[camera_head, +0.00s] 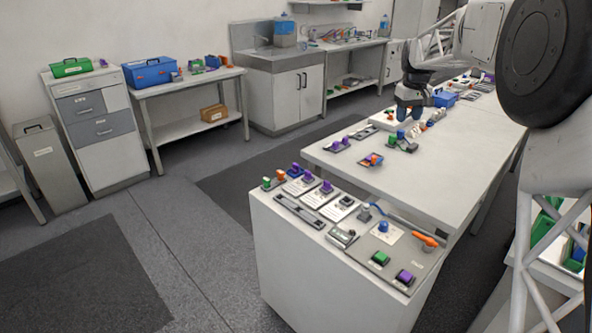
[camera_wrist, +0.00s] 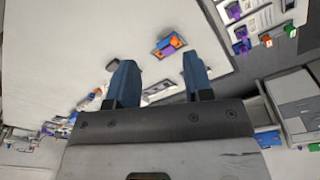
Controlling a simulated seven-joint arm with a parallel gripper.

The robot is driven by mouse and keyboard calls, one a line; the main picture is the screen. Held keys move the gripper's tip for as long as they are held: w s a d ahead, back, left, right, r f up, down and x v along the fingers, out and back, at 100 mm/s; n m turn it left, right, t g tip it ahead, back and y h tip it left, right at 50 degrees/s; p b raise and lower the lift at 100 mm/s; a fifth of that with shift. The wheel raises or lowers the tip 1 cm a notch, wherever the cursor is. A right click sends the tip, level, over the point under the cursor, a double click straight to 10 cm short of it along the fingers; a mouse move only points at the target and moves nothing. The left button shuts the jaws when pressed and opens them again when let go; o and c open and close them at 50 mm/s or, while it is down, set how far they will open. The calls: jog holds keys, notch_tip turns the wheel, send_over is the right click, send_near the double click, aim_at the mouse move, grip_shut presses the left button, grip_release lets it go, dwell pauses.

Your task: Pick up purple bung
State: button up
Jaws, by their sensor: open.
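Several small purple pieces are in view, and I cannot tell which is the bung. One purple piece (camera_head: 404,277) sits at the front right of the near cabinet top. Others, such as a purple piece (camera_head: 307,177), stand along its back left edge. A small blue tray (camera_head: 362,162) with orange and purple pieces lies on the long white table; the tray also shows in the wrist view (camera_wrist: 161,53), beyond my fingertips. My gripper (camera_head: 408,113) is above the table, behind the tray. Its dark blue fingers (camera_wrist: 158,64) are apart with nothing between them.
The near cabinet (camera_head: 300,270) holds a blue knob (camera_head: 383,227), an orange-handled tool (camera_head: 425,240) and a green block (camera_head: 380,258). Small parts stand on the table near my gripper. The table's front middle (camera_head: 440,180) is bare. A blue toolbox (camera_head: 150,72) stands on a back bench.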

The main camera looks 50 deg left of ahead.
jog(key=a+f+n, duration=0.2)
jog(key=a+f, duration=0.4)
jog(key=a, duration=0.7)
jog(key=n, duration=0.4)
send_over(296, 164)
jog(key=shift+g, duration=0.3)
jog(key=f, duration=1.2)
jog(key=d+f, duration=0.1)
jog(key=f, duration=0.5)
jog(key=shift+w, duration=0.3)
jog(key=shift+s+a+f, duration=0.3)
jog(key=shift+a+f, duration=0.1)
jog(key=shift+a, duration=0.05)
jog(key=shift+f, duration=1.25)
jog(key=shift+f, duration=0.1)
jog(key=shift+a+f, duration=0.15)
jog(key=shift+f, duration=2.4)
